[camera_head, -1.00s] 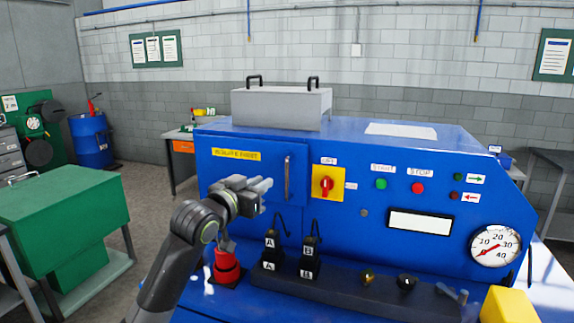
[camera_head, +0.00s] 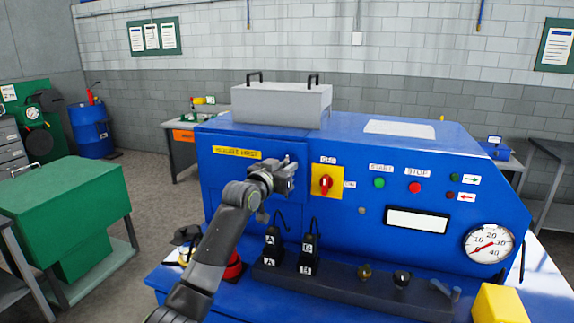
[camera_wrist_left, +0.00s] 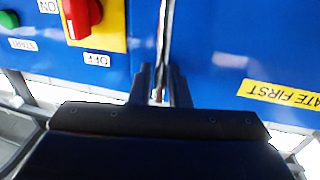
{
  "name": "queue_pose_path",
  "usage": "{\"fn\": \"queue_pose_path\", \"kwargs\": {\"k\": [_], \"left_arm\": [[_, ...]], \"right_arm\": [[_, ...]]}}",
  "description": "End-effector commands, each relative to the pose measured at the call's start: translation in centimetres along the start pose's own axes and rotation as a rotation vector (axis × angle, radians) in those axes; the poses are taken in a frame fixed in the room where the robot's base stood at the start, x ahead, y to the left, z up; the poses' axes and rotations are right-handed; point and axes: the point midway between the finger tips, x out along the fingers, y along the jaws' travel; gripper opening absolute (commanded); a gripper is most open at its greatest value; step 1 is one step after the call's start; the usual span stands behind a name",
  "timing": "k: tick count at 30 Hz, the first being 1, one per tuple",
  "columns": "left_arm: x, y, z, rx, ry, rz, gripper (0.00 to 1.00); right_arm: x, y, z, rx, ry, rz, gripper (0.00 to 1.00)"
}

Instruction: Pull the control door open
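The control door (camera_head: 225,185) is the blue panel at the left of the blue machine's front, with a yellow label along its top. It looks shut. My left gripper (camera_head: 290,175) is at the door's right edge and mostly hides the upright handle in the head view. In the left wrist view, the metal handle (camera_wrist_left: 166,45) runs down between the two dark fingers of my left gripper (camera_wrist_left: 161,92). The fingers stand on either side of it with a narrow gap, and I see no clear grip. My right gripper is in neither view.
A red switch on a yellow plate (camera_head: 327,183) is just right of the handle. Black levers (camera_head: 272,245) marked A and B stand below. A red object (camera_head: 233,266) is partly behind my left arm. A grey box (camera_head: 280,105) sits on top.

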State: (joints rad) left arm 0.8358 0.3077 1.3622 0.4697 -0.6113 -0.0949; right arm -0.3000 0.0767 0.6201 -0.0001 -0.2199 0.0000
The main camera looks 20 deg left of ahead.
Motion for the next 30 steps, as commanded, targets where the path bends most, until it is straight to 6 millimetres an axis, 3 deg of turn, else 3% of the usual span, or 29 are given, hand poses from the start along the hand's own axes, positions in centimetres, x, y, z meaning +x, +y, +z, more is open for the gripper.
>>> {"fn": "queue_pose_path", "kwargs": {"k": [10, 14, 25, 30], "left_arm": [[0.2, 0.0, 0.0, 0.000, 0.000, 0.000, 0.16], [0.2, 0.0, 0.0, 0.000, 0.000, 0.000, 0.00], [0.1, 0.0, 0.1, 0.000, 0.000, 0.003, 0.00], [-0.8, 0.0, 0.2, 0.000, 0.000, 0.030, 0.00]], "right_arm": [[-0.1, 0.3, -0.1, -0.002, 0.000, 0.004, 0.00], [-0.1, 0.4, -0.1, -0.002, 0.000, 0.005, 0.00], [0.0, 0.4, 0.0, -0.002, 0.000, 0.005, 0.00], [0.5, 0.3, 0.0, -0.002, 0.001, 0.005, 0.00]]}}
